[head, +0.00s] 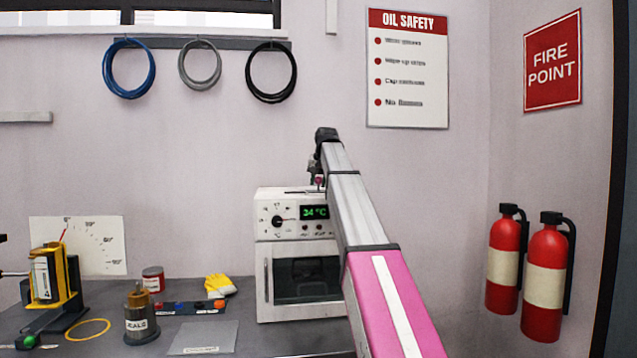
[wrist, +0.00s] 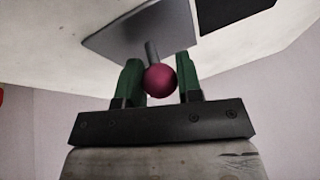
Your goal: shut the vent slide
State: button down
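The vent slide is a grey metal plate (wrist: 135,28) on top of the white oven (head: 262,300). A round magenta knob (wrist: 160,80) stands on it on a short grey stem. The knob also shows in the head view (head: 319,182). A dark rectangle (wrist: 235,12), which looks like the vent opening, lies to the right of the plate in the wrist view. My gripper (wrist: 160,82) has its green fingers on both sides of the knob, and the knob fills the space between them. In the head view my arm hides part of the oven top and my fingers are hardly visible.
The oven stands against the wall at the right of the bench, with a lit display (head: 314,212). Fire extinguishers (head: 544,280) hang at right.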

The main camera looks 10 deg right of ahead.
jog(key=a, duration=0.9)
jog(key=shift+a, duration=0.15)
jog(key=c, duration=0.8)
grip_release()
jog(key=shift+a, duration=0.15)
jog(key=shift+r, duration=0.1)
jog(key=v, duration=1)
jog(key=shift+s+r, duration=0.2)
jog(key=shift+r, duration=0.05)
